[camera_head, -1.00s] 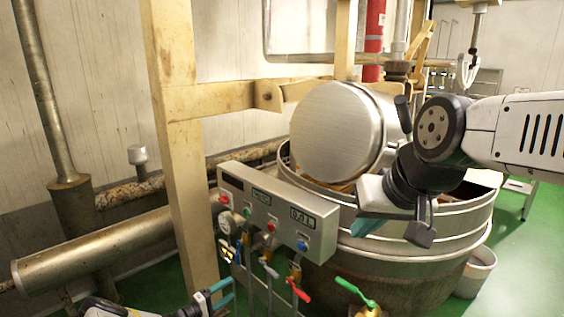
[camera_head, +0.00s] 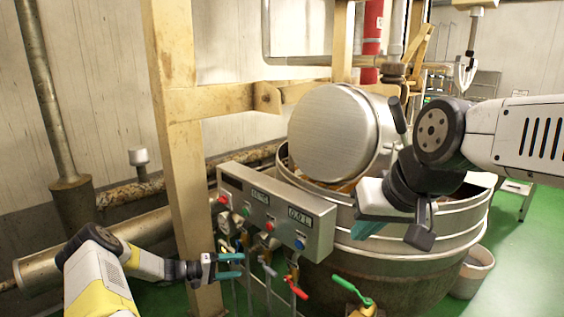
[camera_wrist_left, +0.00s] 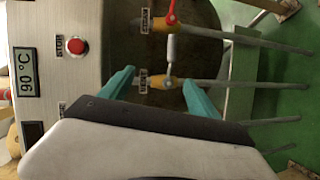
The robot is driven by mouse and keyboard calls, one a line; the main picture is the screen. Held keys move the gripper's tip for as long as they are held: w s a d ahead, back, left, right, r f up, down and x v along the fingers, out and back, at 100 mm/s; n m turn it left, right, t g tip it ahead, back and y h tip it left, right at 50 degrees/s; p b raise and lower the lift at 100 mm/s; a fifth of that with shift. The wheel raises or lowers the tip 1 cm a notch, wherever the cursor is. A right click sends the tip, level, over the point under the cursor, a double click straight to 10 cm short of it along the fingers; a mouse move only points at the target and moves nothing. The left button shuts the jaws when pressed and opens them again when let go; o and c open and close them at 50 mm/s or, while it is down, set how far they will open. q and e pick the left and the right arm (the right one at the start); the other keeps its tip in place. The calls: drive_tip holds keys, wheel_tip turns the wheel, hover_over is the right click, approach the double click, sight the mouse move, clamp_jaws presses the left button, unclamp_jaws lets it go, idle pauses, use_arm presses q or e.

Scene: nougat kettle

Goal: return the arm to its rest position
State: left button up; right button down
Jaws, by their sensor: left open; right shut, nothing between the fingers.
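My left arm comes in from the lower left of the head view. Its left gripper (camera_head: 230,266) is open, with two teal fingers apart, in front of the valves under the control panel (camera_head: 278,212). In the left wrist view the left gripper (camera_wrist_left: 160,88) points at a valve with a grey lever (camera_wrist_left: 170,52); the lever shows between the fingers, and I cannot tell whether they touch it. My right gripper (camera_head: 392,228) is shut and empty, in front of the kettle's (camera_head: 395,262) rim. My right arm reaches in from the right edge.
A red-handled valve (camera_head: 296,287) and a green-handled valve (camera_head: 352,291) stand right of my left gripper. A wooden post (camera_head: 172,130) rises behind my left arm. The kettle's round metal lid (camera_head: 333,133) stands raised. A white bucket (camera_head: 473,272) is at right on the green floor.

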use_arm(q)
drive_tip(key=s+d+r+m+g+y, duration=0.2)
drive_tip(key=s+r+y, duration=0.15)
drive_tip(key=r, duration=0.65)
drive_tip(key=s+d+r+m+g+y, duration=0.15)
drive_tip(key=s+r, duration=0.35)
drive_tip(key=r, duration=0.5)
drive_tip(key=s+d+r+m+g+y, duration=0.25)
drive_tip(key=s+r, duration=0.25)
drive_tip(key=r, duration=0.5)
drive_tip(key=s+a+r+t+y, duration=0.1)
drive_tip(key=s+r+t, duration=0.1)
drive_tip(key=s+r, duration=0.2)
drive_tip(key=s+a+r+n+t+y, duration=0.1)
drive_tip(key=s+r, duration=0.3)
drive_tip(key=s, duration=0.7)
drive_tip(key=s+a+r+t+y, duration=0.1)
drive_tip(key=s+r, duration=0.3)
drive_tip(key=s, duration=0.4)
drive_tip(key=shift+n+t+y, duration=0.4)
drive_tip(key=shift+t+y, duration=0.35)
drive_tip(key=shift+t, duration=0.15)
drive_tip(key=shift+r, duration=0.1)
